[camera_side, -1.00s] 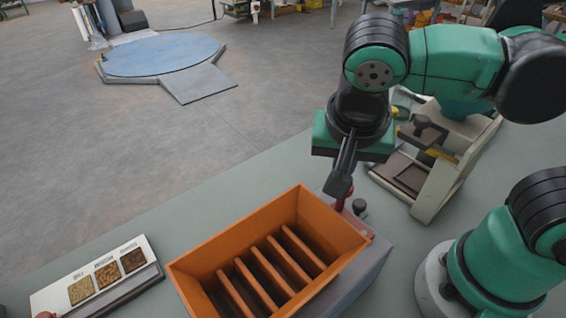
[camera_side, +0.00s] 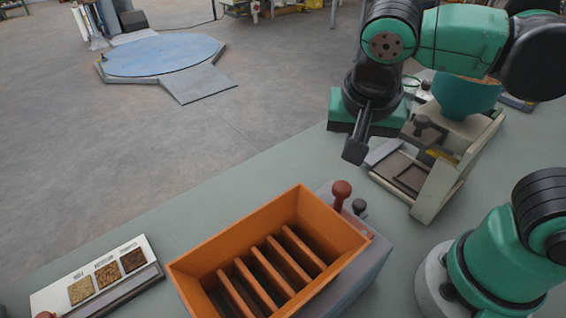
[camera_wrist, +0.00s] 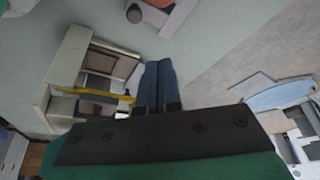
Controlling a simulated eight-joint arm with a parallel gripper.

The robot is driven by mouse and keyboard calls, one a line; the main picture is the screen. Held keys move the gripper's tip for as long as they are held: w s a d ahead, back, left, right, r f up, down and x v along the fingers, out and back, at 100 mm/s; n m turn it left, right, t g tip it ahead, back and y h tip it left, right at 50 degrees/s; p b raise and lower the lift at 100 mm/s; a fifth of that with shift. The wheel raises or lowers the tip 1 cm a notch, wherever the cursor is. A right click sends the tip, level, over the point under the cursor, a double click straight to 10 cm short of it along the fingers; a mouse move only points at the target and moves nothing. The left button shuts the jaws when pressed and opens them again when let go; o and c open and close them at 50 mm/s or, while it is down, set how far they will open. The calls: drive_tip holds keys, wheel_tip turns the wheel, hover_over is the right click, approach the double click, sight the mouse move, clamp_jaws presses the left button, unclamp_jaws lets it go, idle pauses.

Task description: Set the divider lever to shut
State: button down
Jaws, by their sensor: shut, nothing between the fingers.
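The divider lever has a red knob (camera_side: 341,188) and stands at the back right corner of the orange slotted divider box (camera_side: 195,263). The knob is in full view in the side view and leans slightly. My gripper (camera_side: 355,155) is above and behind the knob, clear of it, with its fingers together and nothing between them. The closed dark fingers also show in the wrist view (camera_wrist: 158,72), over the green bench. I cannot tell from the frames which setting the lever is in.
A small dark knob (camera_side: 359,206) is close to the right of the lever. A cream stand (camera_side: 440,185) with a teal hopper (camera_side: 466,95) is to the right. A sample board (camera_side: 140,275) lies left of the box.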

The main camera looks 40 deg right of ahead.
drive_tip(key=v, duration=0.9)
drive_tip(key=w+d+f+n+t+y, duration=0.3)
drive_tip(key=w+d+f+n, duration=0.3)
drive_tip(key=f+n, duration=0.4)
drive_tip(key=shift+w+d+t, duration=0.3)
drive_tip(key=shift+d+t, duration=0.25)
drive_tip(key=shift+t, duration=0.25)
drive_tip(key=shift+f, duration=0.1)
